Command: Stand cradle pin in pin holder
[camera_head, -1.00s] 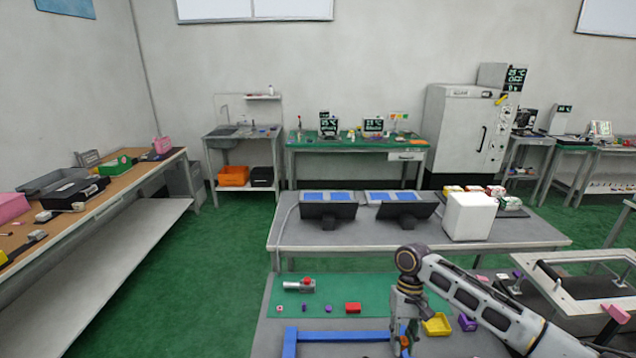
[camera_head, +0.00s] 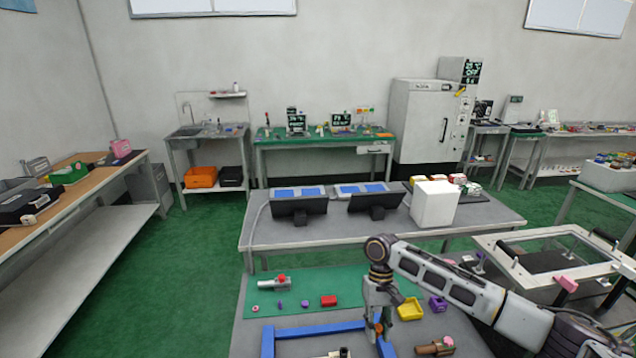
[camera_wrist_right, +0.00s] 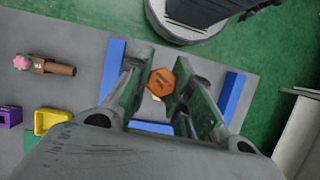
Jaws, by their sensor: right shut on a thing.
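My right gripper (camera_head: 377,318) is shut on an orange hexagonal-headed piece (camera_wrist_right: 161,82), which appears to be the cradle pin. In the head view a small orange part (camera_head: 378,329) shows at the fingertips; its lower end is hidden. The gripper points down by the right end of a blue frame (camera_head: 318,330); in the wrist view blue bars (camera_wrist_right: 232,97) lie on both sides of the fingers. A purple block (camera_head: 438,304), possibly the pin holder, stands right of the gripper, and also shows in the wrist view (camera_wrist_right: 9,116). My left gripper is out of view.
A yellow tray (camera_head: 410,310) sits beside the purple block. A brown cylinder with a pink knob (camera_head: 435,348) lies at the front right. A red block (camera_head: 328,301) and small parts lie on the green mat (camera_head: 350,281). A white-framed fixture (camera_head: 490,243) stands right.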

